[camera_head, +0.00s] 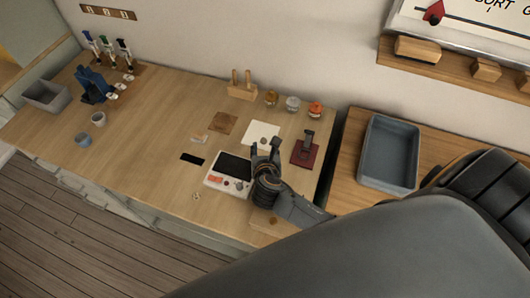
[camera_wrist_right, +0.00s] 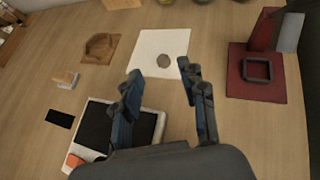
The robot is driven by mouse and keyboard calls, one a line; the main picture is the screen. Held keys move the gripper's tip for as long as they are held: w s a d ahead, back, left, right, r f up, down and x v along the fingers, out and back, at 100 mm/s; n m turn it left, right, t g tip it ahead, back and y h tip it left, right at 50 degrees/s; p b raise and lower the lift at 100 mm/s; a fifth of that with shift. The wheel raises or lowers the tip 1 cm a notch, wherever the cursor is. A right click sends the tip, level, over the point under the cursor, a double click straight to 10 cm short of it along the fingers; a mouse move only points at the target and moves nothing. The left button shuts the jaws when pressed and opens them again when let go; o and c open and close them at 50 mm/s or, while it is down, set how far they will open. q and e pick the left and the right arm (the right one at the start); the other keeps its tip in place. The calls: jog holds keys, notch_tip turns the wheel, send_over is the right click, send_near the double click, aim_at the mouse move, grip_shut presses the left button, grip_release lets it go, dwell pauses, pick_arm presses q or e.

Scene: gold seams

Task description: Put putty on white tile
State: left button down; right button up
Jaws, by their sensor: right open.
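The white tile (camera_head: 259,128) lies flat on the wooden counter, just behind my right gripper. In the right wrist view the tile (camera_wrist_right: 147,48) shows a small grey-brown round piece (camera_wrist_right: 163,62) on its near right part. This piece looks like the putty, but I cannot be sure. My right gripper (camera_head: 266,146) is open and empty, and its fingers point toward the tile. In the right wrist view the two fingertips (camera_wrist_right: 159,75) stand apart near the tile's front edge, with nothing between them. My left gripper is not in view.
A device with a dark screen (camera_head: 234,165) sits beside the right gripper. A dark red stand (camera_head: 305,151) is to the right. A brown tray (camera_head: 222,122) and black strip (camera_head: 192,159) lie left. Jars (camera_head: 292,103) stand behind. A grey bin (camera_head: 390,152) is far right.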

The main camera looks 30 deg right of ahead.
jog(key=v, duration=0.3)
jog(key=shift+s+a+r, duration=0.15)
jog(key=shift+s+r, duration=0.05)
jog(key=shift+s, duration=0.1)
dwell(0.4)
